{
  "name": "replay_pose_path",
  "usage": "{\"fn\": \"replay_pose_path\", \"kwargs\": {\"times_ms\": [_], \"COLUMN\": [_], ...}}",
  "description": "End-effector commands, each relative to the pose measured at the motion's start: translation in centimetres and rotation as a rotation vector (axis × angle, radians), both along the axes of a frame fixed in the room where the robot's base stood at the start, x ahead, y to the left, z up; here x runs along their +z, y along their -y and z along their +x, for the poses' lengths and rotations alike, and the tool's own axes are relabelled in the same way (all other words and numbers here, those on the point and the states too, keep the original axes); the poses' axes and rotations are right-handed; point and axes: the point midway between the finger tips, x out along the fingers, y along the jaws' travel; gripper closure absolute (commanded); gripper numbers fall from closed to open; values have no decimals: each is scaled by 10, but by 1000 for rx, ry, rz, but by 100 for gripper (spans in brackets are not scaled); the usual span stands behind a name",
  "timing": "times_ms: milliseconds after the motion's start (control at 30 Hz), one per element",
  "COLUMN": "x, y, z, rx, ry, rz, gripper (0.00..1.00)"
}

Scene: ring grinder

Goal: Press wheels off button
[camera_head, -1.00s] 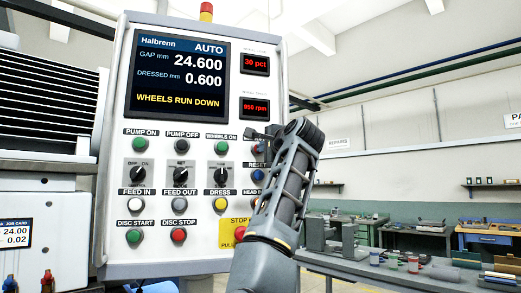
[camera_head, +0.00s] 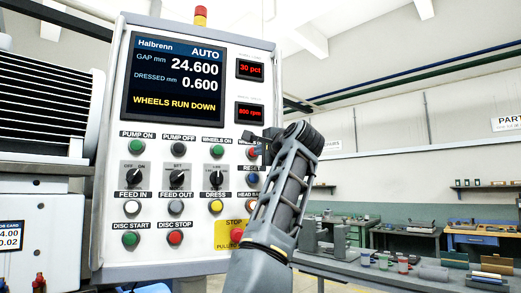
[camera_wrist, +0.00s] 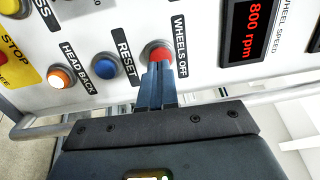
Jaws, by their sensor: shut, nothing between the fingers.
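The red WHEELS OFF button (camera_wrist: 159,54) is at the top middle of the wrist view, beside its label. My gripper (camera_wrist: 159,72) is shut and empty, its fingertips right at this button and overlapping its near edge; whether they still touch it I cannot tell. In the head view my gripper (camera_head: 256,146) is at the right edge of the control panel (camera_head: 122,255), where my arm mostly hides the button. The screen (camera_head: 175,75) reads WHEELS RUN DOWN, and the wheel speed display (camera_wrist: 254,30) reads 800 rpm.
The blue RESET button (camera_wrist: 107,66) and orange-ringed HEAD BACK button (camera_wrist: 60,78) lie close beside the fingers. A red stop button (camera_head: 236,235) on a yellow plate is lower down. A rail (camera_wrist: 60,128) runs along the panel edge. A workbench (camera_head: 370,278) stands at right.

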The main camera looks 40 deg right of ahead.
Motion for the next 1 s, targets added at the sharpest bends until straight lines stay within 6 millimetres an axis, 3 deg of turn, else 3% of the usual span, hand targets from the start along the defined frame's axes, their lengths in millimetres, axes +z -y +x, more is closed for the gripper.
{"fn": "replay_pose_path", "kwargs": {"times_ms": [700,1000], "x": [-5,-4], "y": [-26,-29], "z": [-88,-97], "rx": [-7,-7], "ry": [4,2], "rz": [0,1], "gripper": [100,100]}}
